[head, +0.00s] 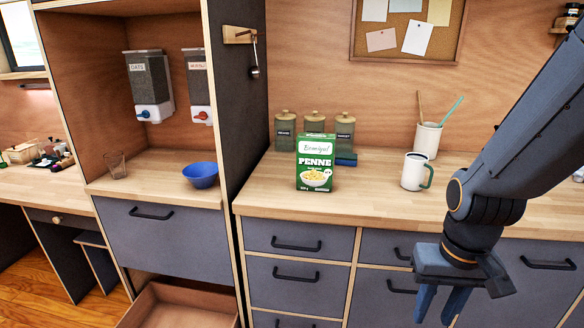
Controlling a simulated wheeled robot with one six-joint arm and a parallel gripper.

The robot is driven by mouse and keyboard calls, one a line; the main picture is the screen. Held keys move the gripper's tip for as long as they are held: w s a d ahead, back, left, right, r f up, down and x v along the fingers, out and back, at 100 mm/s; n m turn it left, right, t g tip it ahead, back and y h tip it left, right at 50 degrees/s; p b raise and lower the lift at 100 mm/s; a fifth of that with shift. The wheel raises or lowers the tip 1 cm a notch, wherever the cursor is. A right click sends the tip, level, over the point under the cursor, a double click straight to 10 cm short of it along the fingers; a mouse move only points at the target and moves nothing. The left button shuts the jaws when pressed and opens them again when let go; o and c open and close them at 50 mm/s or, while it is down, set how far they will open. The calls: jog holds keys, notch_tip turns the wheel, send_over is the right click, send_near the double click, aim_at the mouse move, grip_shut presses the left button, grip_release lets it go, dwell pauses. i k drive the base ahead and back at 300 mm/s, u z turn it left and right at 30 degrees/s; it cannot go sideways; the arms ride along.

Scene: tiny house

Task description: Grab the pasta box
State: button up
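The pasta box (315,162) is green and white with "PENNE" on its front. It stands upright on the wooden counter (270,196), close to the front edge. My gripper (438,306) hangs at the lower right, in front of the drawers and below the counter top. It points down and is well apart from the box, to its right and lower. Its two blue fingers show a gap between them with nothing held; the fingertips are close to the bottom edge of the picture.
Several jars (345,134) stand behind the box, with a blue item (346,159) beside it. A white mug (415,172) and a utensil holder (427,140) stand to the right. A dark partition (236,90) rises at the left. An open drawer (180,305) juts out below.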

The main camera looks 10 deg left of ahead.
aim_at(315, 152)
jog(key=u, duration=0.65)
jog(key=i, duration=0.6)
jog(key=z, duration=0.7)
